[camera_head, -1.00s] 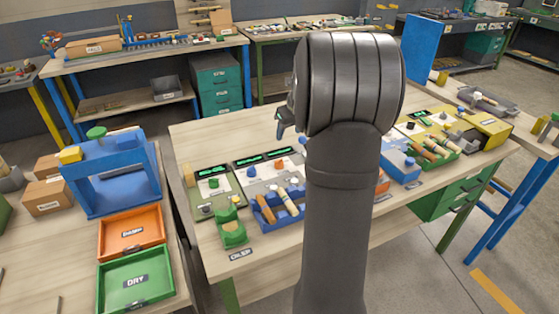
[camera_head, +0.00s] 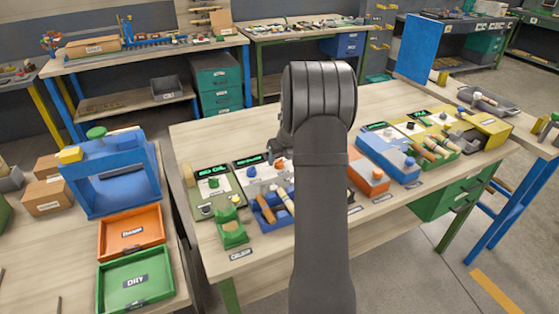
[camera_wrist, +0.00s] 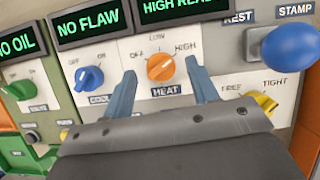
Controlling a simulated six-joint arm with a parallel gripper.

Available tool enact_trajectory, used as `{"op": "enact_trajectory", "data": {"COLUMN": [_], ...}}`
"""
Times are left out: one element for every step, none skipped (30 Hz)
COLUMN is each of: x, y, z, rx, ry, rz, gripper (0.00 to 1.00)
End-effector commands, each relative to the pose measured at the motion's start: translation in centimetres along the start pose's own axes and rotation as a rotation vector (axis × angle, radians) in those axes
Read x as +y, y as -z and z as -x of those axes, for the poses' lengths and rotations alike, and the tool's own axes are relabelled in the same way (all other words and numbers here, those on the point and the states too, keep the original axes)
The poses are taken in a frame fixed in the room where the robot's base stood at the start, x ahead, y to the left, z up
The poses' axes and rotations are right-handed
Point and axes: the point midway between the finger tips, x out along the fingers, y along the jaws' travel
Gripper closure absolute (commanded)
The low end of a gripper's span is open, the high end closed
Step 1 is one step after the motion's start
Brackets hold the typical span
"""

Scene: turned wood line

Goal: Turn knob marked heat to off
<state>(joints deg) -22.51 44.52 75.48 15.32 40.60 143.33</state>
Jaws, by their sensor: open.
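The knob marked heat is an orange dial (camera_wrist: 161,67) on a pale panel in the wrist view, above a label reading HEAT (camera_wrist: 167,91). The marks OFF, LOW and HIGH run around it, and its white pointer line seems turned toward HIGH. My gripper (camera_wrist: 158,83) is open, one finger on each side of the dial and a little below it, apart from it as far as I can tell.
A blue knob marked cool (camera_wrist: 89,78) sits left of the dial. A large blue stamp button (camera_wrist: 290,48) and a yellow knob (camera_wrist: 264,103) are at the right. Displays above read NO OIL, NO FLAW and HIGH READY.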

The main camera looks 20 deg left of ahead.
Motion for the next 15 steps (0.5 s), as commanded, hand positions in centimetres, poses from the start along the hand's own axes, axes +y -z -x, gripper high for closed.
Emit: {"op": "enact_trajectory", "data": {"x": [0.0, 0.0, 0.0, 0.0, 0.0, 0.0, 0.0, 0.0, 0.0, 0.0, 0.0, 0.0, 0.0, 0.0, 0.0], "y": [0.1, 0.1, 0.0, 0.0, 0.0, 0.0, 0.0, 0.0, 0.0, 0.0, 0.0, 0.0, 0.0, 0.0, 0.0], "z": [-0.7, -1.0, -1.2, -1.4, -1.6, -1.8, -1.8, -1.9, -1.9, -1.9, -1.9, -1.9, -1.9, -1.9, -1.9], "rx": [0.002, 0.002, 0.001, 0.001, 0.000, 0.000, 0.000, 0.000, 0.000, 0.000, 0.000, 0.000, 0.000, 0.000, 0.000], "ry": [-0.001, -0.001, 0.000, 0.000, 0.000, 0.000, 0.000, 0.000, 0.001, 0.001, 0.001, 0.001, 0.001, 0.001, 0.001], "rz": [0.000, 0.000, 0.000, 0.000, 0.000, 0.000, 0.000, 0.000, 0.000, 0.000, 0.000, 0.000, 0.000, 0.000, 0.000], "gripper": [0.46, 0.46, 0.46, 0.46, 0.46, 0.46, 0.46, 0.46, 0.46, 0.46, 0.46, 0.46, 0.46, 0.46, 0.46]}}
